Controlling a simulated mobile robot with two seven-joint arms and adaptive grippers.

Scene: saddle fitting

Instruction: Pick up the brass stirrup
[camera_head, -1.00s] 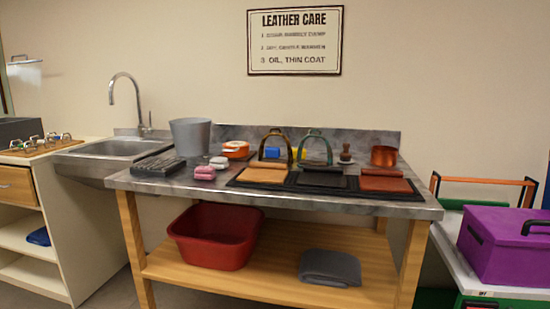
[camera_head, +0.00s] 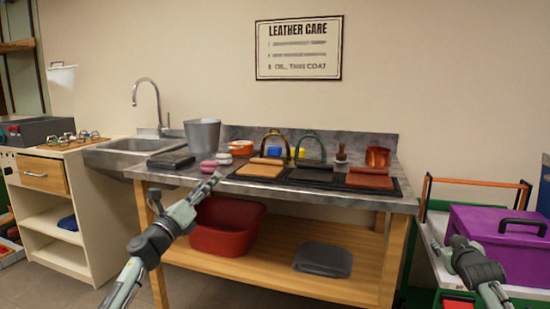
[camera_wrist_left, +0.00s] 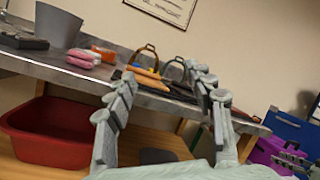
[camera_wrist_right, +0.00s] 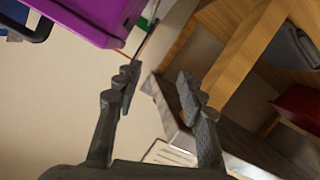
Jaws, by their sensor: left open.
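The brass stirrup (camera_head: 274,131) stands upright at the back of the grey worktop, behind a tan leather piece (camera_head: 260,170). It also shows in the left wrist view (camera_wrist_left: 148,47), beyond the fingers. A darker greenish stirrup (camera_head: 311,133) stands to its right. My left gripper (camera_head: 213,182) is open and empty near the worktop's front edge, in front of the stirrup and to its left. Its spread fingers (camera_wrist_left: 163,78) fill the left wrist view. My right gripper (camera_wrist_right: 157,78) is open and empty; only my right arm shows in the head view.
A red basin (camera_head: 226,226) is below. A purple box (camera_head: 500,235) sits beside my right arm.

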